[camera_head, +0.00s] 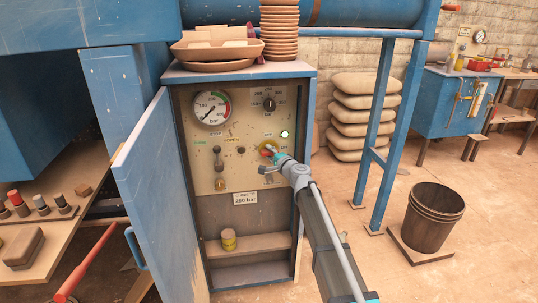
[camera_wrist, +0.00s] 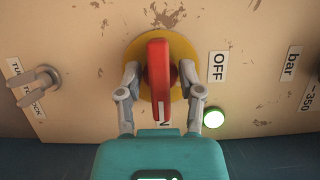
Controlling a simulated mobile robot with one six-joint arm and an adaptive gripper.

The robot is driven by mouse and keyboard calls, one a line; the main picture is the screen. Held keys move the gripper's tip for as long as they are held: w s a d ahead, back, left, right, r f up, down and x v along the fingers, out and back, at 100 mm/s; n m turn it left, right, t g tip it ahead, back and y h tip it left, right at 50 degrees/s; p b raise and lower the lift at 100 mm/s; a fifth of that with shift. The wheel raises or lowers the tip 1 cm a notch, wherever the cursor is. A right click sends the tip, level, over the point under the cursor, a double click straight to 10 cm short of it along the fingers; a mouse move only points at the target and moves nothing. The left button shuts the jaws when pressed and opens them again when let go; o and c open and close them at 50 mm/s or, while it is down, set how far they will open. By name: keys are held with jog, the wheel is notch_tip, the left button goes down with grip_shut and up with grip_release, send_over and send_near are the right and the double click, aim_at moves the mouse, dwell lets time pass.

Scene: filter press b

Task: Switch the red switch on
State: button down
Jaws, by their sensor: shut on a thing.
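The red switch (camera_wrist: 158,70) is a red rotary handle on a round yellow plate (camera_wrist: 185,52), mounted on the cream panel. My gripper (camera_wrist: 162,82) is shut on the handle, with one finger on each side. The handle stands upright in the wrist view, its lower end toward a label of which only an "N" shows. The "OFF" label (camera_wrist: 217,66) lies to the right of the plate. In the head view my gripper (camera_head: 271,152) reaches the panel (camera_head: 240,170) and partly hides the switch.
A green lamp (camera_wrist: 213,117) beside the switch is lit. A small T-shaped knob (camera_wrist: 40,81) sits on the panel at left. The cabinet's blue door (camera_head: 155,190) stands open to the left. A gauge (camera_head: 211,107) and lever (camera_head: 218,165) are left of the switch.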

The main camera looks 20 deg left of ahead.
jog(key=c, duration=0.6)
grip_release()
jog(key=shift+d, duration=0.1)
jog(key=v, duration=1.2)
